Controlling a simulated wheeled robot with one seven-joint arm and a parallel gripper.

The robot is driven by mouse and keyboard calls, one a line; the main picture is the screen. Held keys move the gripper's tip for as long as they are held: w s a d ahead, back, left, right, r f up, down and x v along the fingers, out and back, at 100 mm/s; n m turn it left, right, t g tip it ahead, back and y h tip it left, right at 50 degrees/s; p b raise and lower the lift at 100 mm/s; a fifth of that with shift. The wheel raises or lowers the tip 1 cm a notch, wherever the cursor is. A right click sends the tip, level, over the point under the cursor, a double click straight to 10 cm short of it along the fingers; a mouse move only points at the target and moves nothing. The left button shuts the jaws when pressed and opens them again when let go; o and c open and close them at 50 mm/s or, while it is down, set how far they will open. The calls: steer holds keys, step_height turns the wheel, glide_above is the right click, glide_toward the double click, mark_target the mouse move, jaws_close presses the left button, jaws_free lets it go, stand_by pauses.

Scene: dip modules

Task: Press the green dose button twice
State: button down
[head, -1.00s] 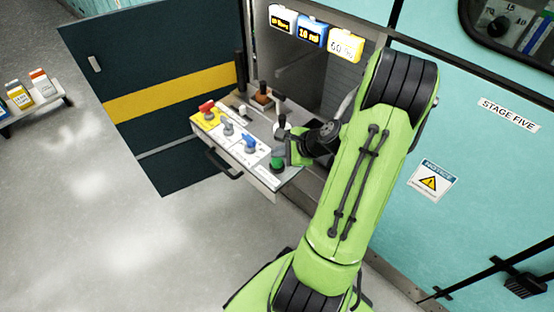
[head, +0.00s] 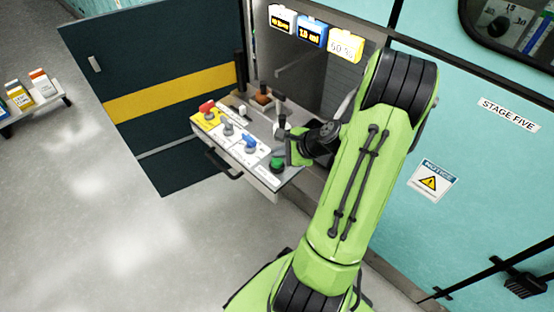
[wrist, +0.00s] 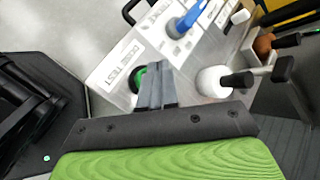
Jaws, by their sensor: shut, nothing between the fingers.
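The green dose button (head: 277,164) sits at the near right corner of the pulled-out control panel (head: 262,181). In the wrist view the green button (wrist: 138,80) shows only as a green and dark rim, partly hidden behind my fingers. My gripper (wrist: 156,72) is shut, with nothing between the fingers. Its fingertips overlap the right side of the button in that view; I cannot tell whether they touch it. In the head view my gripper (head: 292,152) is just right of the button, and its tips are hard to make out.
A blue knob (head: 249,142), a grey knob (head: 228,127) and a red knob (head: 206,107) line the panel's front. A white knob (wrist: 213,82) with a black handle stands close to my fingers. Three displays (head: 312,32) hang above.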

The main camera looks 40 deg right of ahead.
mark_target(280, 162)
steer(key=shift+f, duration=0.45)
steer(key=shift+f+b, duration=0.55)
steer(key=shift+f, duration=0.05)
stand_by(0.8)
steer(key=shift+r+p, duration=1.05)
step_height(280, 162, up, 5)
steer(key=p, duration=0.5)
steer(key=shift+r, duration=0.1)
